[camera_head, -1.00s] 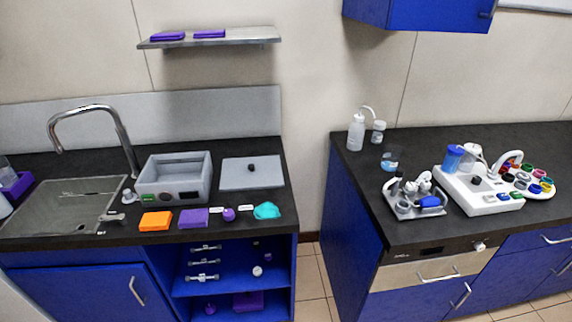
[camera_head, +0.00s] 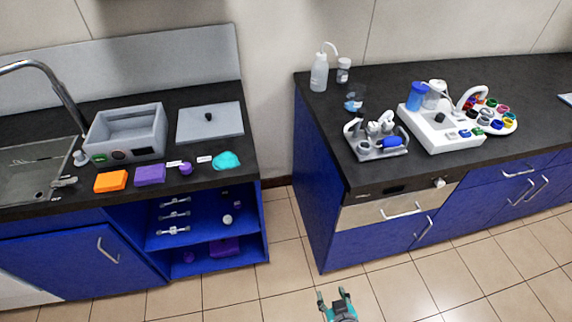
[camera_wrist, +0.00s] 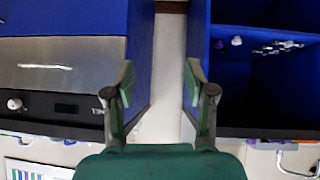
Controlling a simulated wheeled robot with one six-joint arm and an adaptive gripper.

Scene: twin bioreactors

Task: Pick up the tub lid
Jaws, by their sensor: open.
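The tub lid (camera_head: 222,123) is a flat grey plate with a small black knob (camera_head: 208,117). It lies flat on the left counter, just right of the open grey tub (camera_head: 102,135). My gripper (camera_head: 333,294) shows at the bottom middle of the head view, over the floor, well below and to the right of the lid. In the wrist view my gripper (camera_wrist: 160,82) has its two fingers wide apart with nothing between them. The wrist view shows cabinet fronts and the gap between the counters; I cannot make out the lid there.
An orange block (camera_head: 110,181), a purple block (camera_head: 150,174) and a teal crumpled item (camera_head: 227,161) lie along the counter's front edge. A sink (camera_head: 30,165) is at left. The right counter (camera_head: 325,150) holds a bottle and lab devices. Tiled floor (camera_head: 290,240) between the counters is clear.

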